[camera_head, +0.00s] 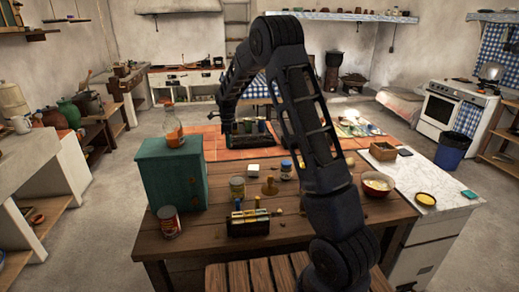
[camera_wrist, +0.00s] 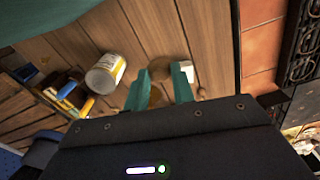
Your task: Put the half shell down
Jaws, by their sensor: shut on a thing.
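My gripper (camera_wrist: 163,77) shows in the wrist view as two teal fingers pointing down over the plank table. A small brown thing (camera_wrist: 155,98) shows between the fingers, which fits the half shell, but its shape is mostly hidden. A round wooden piece (camera_wrist: 159,66) lies beyond the fingertips; in the head view it stands on the table (camera_head: 270,187). In the head view my arm reaches over the table, and I cannot make out the fingers or the half shell there.
A teal cabinet (camera_head: 172,178) stands left. Bare planks show at the front.

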